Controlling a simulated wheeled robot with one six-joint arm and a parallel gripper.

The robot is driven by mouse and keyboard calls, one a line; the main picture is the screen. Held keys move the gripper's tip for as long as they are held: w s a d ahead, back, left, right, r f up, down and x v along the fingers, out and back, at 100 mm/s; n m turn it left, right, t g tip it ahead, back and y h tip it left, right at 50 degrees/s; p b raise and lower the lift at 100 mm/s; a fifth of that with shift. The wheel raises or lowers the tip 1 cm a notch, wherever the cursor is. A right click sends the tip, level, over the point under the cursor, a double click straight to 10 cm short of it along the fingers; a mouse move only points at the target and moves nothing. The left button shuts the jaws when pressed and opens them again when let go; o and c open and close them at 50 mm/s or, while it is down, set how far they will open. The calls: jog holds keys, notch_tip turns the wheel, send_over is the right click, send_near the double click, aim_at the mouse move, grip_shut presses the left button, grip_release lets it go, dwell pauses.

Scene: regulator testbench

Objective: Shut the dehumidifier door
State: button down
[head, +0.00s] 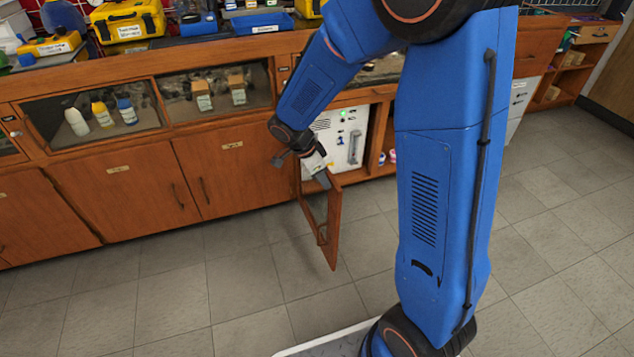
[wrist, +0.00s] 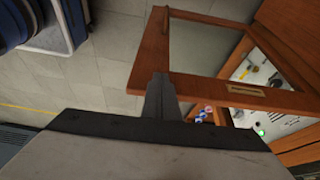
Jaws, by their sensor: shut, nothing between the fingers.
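The dehumidifier door (head: 333,222) is a wood-framed door with a clear pane, standing open and sticking out from the cabinet front. The white dehumidifier unit (head: 342,140) with a green light sits in the open bay behind it. In the wrist view the door (wrist: 240,91) crosses the upper right, and the unit (wrist: 262,72) shows at the right beyond it. My gripper (head: 324,180) is shut and empty by the door's upper part. In the wrist view its fingertips (wrist: 159,80) overlap the door's near frame corner; I cannot tell whether they touch.
Closed wooden cabinet doors (head: 122,192) stand to the left, with glass-fronted bays (head: 93,113) holding bottles above them. Small coloured items (head: 387,157) lie on a shelf right of the unit. The tiled floor (head: 240,290) in front is clear.

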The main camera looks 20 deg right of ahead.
jog(key=w+d+n+t+y, duration=0.1)
jog(key=w+d+n, duration=0.3)
jog(key=d, duration=0.9)
jog(key=w+d+n+t, duration=0.25)
jog(key=w+d, duration=0.25)
jog(key=d, duration=0.7)
jog(key=w+d+n, duration=0.1)
jog(key=w+d, duration=0.6)
jog(key=w, duration=0.5)
jog(key=w+d+n, duration=0.2)
jog(key=w+d, duration=0.5)
jog(key=w, duration=0.4)
jog(key=shift+w+d+y, duration=0.3)
jog(key=shift+w+y, duration=0.05)
jog(key=shift+y, duration=0.05)
jog(key=shift+n, duration=0.25)
